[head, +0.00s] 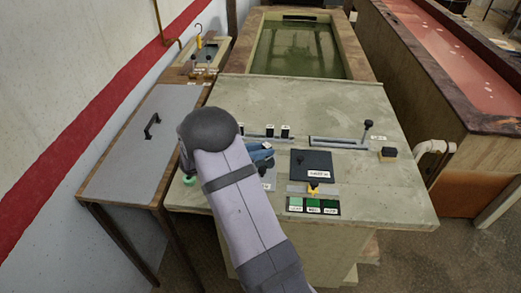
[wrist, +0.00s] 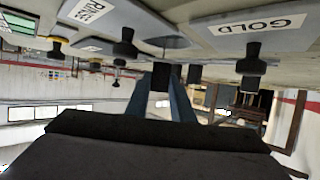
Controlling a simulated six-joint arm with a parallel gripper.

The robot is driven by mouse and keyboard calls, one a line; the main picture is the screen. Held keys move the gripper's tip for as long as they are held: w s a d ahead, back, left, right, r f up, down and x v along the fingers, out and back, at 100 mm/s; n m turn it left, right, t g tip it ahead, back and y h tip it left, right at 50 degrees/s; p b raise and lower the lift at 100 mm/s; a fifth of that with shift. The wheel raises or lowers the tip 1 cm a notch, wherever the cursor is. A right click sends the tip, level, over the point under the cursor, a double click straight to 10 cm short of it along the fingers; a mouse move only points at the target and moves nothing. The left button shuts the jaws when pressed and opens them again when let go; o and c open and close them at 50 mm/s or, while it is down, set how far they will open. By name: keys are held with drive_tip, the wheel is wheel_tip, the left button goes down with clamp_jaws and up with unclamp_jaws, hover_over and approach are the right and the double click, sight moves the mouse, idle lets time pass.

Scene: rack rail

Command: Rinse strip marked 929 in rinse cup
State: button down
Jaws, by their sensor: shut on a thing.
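My gripper (head: 260,153) reaches over the bench top, its blue fingers partly hidden behind my arm. It also shows in the wrist view (wrist: 175,92), shut on a small dark block (wrist: 161,76), which I take to be a strip's handle. No number can be read on it. Several dark strip handles with small white tags (head: 285,131) stand along a rail behind the gripper. In the wrist view, a plate with a partly cut-off label starting "RIN" (wrist: 90,10) is at the upper left. I cannot make out the rinse cup itself.
A dark plate with a white label (head: 311,164) and green swatches (head: 313,206) lie right of my arm. A slotted rail with a black-knobbed lever (head: 368,125) is further right. A "GOLD" plate (wrist: 255,27) shows in the wrist view. A green tank (head: 297,50) lies behind the bench.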

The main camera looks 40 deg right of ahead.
drive_tip(key=shift+a, duration=0.2)
idle(0.3)
drive_tip(key=shift+a+p, duration=0.4)
drive_tip(key=shift+a, duration=0.6)
drive_tip(key=shift+d, duration=1.2)
drive_tip(key=shift+r+p, duration=0.15)
drive_tip(key=shift+p, duration=0.15)
idle(1.1)
wheel_tip(320, 180, up, 10)
drive_tip(key=a+p, duration=0.1)
drive_tip(key=p, duration=0.9)
drive_tip(key=shift+a, duration=0.1)
idle(2.4)
